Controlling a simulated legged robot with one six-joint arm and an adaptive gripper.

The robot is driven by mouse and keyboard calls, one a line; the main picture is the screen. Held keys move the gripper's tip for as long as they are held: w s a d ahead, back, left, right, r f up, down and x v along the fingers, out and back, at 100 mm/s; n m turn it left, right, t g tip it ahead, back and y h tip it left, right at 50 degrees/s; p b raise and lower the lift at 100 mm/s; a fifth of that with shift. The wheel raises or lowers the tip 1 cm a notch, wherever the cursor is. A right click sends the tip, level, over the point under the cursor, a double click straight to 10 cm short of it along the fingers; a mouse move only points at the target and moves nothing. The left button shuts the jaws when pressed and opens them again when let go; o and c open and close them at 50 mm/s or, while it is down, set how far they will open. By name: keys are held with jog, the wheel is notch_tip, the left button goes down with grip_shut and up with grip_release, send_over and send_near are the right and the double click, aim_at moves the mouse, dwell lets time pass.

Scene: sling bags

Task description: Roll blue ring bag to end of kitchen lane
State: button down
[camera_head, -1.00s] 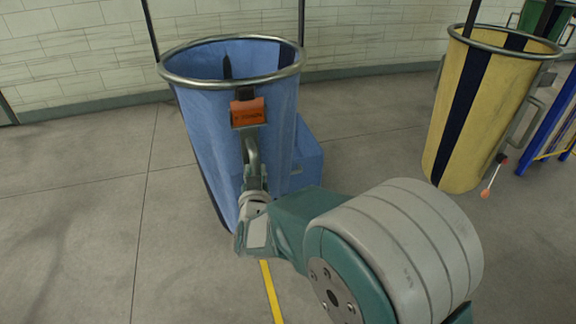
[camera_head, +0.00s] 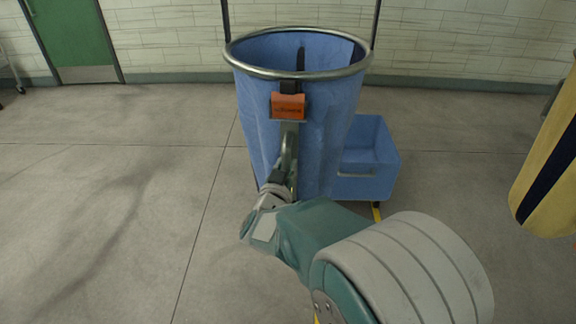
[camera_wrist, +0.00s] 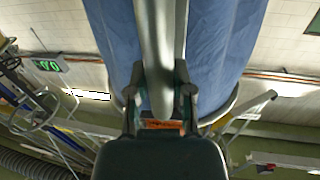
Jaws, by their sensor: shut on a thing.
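The blue ring bag (camera_head: 335,120) hangs upright from a round metal hoop in front of me in the head view. An orange tag (camera_head: 288,106) sits on its near side, above a grey metal handle (camera_head: 288,155). My gripper (camera_head: 277,188) is at this handle and shut on it. In the wrist view the fingers of my gripper (camera_wrist: 160,98) close around the grey handle (camera_wrist: 159,50), with the blue bag (camera_wrist: 215,50) behind it. The bag's lower near part is partly hidden by my arm.
A yellow bag (camera_head: 553,165) is at the right edge. A green door (camera_head: 82,38) is at the back left. The floor on the left is clear.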

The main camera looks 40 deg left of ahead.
jog(key=shift+c, duration=2.4)
grip_release()
jog(key=v, duration=1.2)
